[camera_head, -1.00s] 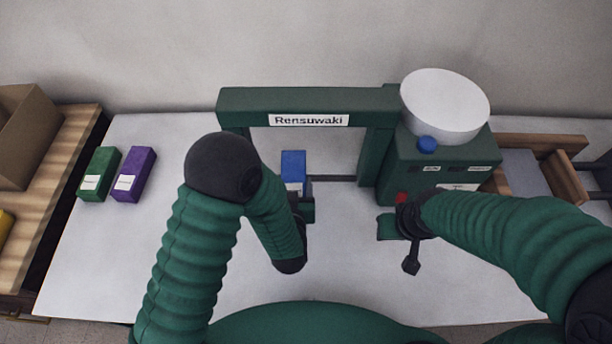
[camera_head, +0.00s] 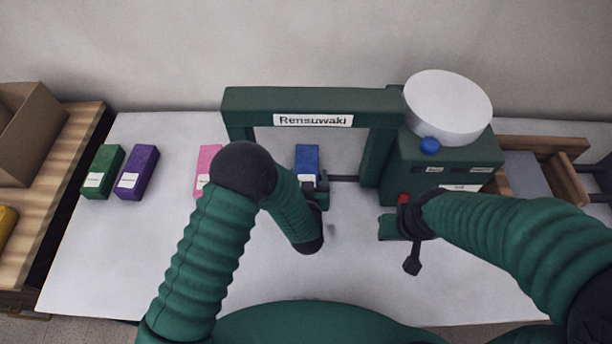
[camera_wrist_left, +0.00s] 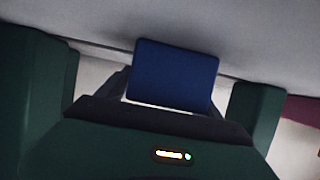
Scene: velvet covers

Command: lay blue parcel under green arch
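The blue parcel (camera_head: 307,159) is in the opening of the green arch (camera_head: 250,105), seen below its crossbar in the head view. Whether it touches the table cannot be told. My left gripper (camera_head: 315,184) is shut on its near end, partly hidden by my own arm. In the left wrist view the parcel (camera_wrist_left: 174,75) stands out ahead between the dark finger parts.
A pink parcel (camera_head: 206,165) stands left of the arch, partly behind my left arm. Purple (camera_head: 137,172) and green (camera_head: 103,172) parcels stand farther left. The housing (camera_head: 440,165) with a white drum (camera_head: 448,105) bounds the arch on the right. The table's front left is clear.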

